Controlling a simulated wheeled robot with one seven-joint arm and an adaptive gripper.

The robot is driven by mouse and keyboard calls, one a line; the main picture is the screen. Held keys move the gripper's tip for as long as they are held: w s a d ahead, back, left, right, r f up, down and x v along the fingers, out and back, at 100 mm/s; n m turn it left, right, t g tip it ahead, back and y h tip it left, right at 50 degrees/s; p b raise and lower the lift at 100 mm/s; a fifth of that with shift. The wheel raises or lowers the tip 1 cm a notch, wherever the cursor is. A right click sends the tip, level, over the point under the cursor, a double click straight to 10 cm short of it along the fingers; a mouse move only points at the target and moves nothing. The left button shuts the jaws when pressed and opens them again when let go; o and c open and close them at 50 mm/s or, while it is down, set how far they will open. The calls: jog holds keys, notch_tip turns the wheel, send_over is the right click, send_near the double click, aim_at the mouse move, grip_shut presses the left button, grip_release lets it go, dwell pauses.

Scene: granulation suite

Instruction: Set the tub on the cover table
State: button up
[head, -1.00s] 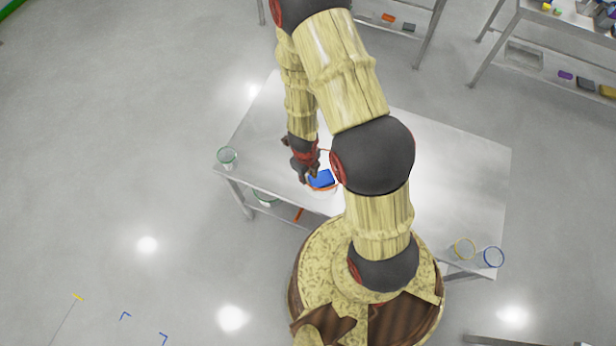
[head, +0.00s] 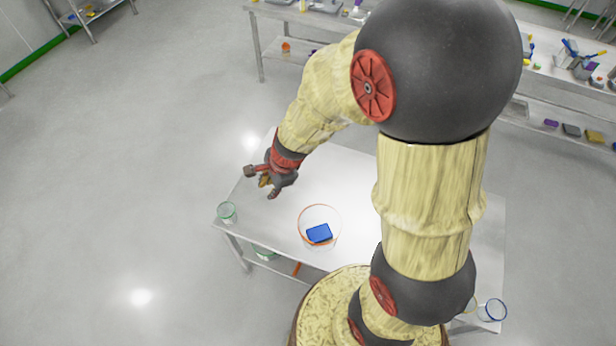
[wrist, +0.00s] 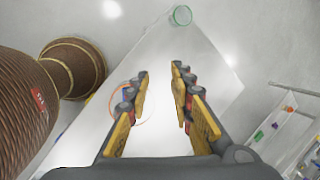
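A clear tub with an orange rim (head: 335,221) stands on the steel table (head: 350,180), with a blue block (head: 319,233) inside it. A clear tub with a green rim (head: 227,213) stands at the table's left corner; it also shows at the top of the wrist view (wrist: 181,16). The pictures do not tell which tub is the task's, or which table is the cover table. My gripper (head: 262,186) is above the table's left part, between the two tubs and apart from both. In the wrist view its fingers (wrist: 161,72) are spread and empty; the left one partly hides the orange-rimmed tub.
A blue-rimmed tub (head: 491,310) stands at the table's right end, partly behind my arm. Other benches with small items stand at the back and the right. A lower shelf under the table holds a green-rimmed thing (head: 264,253). Floor at the left is clear.

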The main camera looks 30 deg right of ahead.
jog(key=s+a+r+n+t, duration=0.1)
jog(key=s+r+n, duration=0.4)
jog(key=r+n, duration=0.65)
jog(key=s+d+r+n+t+h, duration=0.1)
jog(key=s+d+r+n+h, duration=0.1)
jog(key=s+r+n, duration=0.5)
jog(key=s+d+r, duration=0.1)
jog(key=s+r, duration=0.3)
jog(key=r, duration=0.1)
jog(key=shift+s+d+r, duration=0.3)
jog(key=shift+s+d, duration=0.05)
jog(key=shift+d, duration=0.05)
jog(key=shift+n, duration=0.25)
notch_tip(320, 180, down, 24)
jog(key=b, duration=2.3)
jog(key=shift+r+b, duration=0.2)
jog(key=shift+b, duration=0.15)
